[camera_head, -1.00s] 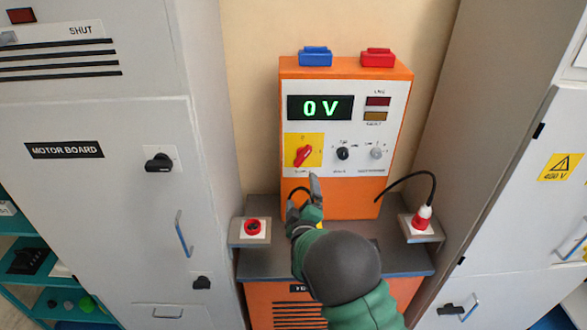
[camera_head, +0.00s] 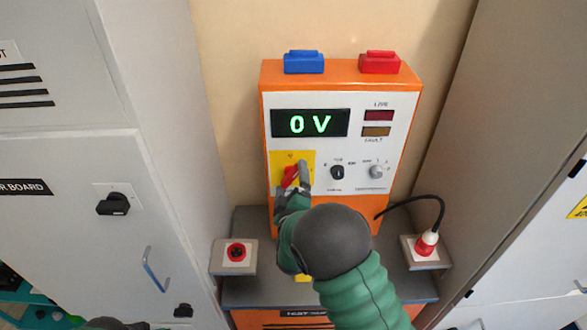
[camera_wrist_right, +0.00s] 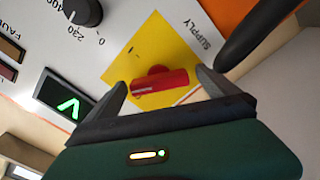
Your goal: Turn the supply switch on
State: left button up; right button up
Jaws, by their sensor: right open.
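The supply switch (camera_head: 290,176) is a red rotary handle on a yellow plate, at the left of the orange unit's white front panel. In the head view it stands tilted, partly hidden by my right gripper (camera_head: 292,182). In the right wrist view the red handle (camera_wrist_right: 160,83) lies across the gap between the two fingers of my right gripper (camera_wrist_right: 162,80), which are open, one near each end of it. I cannot tell whether they touch it. The word SUPPLY shows beside the plate.
The display (camera_head: 310,123) reads 0 V, and the LIVE lamp (camera_head: 379,115) looks dark red. A black knob (camera_head: 337,172) and a grey knob (camera_head: 376,171) sit right of the switch.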

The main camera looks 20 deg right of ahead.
jog(key=shift+w+f, duration=0.2)
jog(key=shift+w, duration=0.15)
jog(key=shift+s+r, duration=0.15)
jog(key=shift+s+a+r, duration=0.15)
jog(key=shift+s+r, duration=0.05)
jog(key=shift+s, duration=0.1)
jog(key=c, duration=1.4)
pick_arm(q)
jog(key=shift+s+a, duration=0.1)
jog(key=shift+a, duration=0.05)
pick_arm(e)
jog(key=shift+o, duration=0.2)
jog(key=shift+f, duration=0.1)
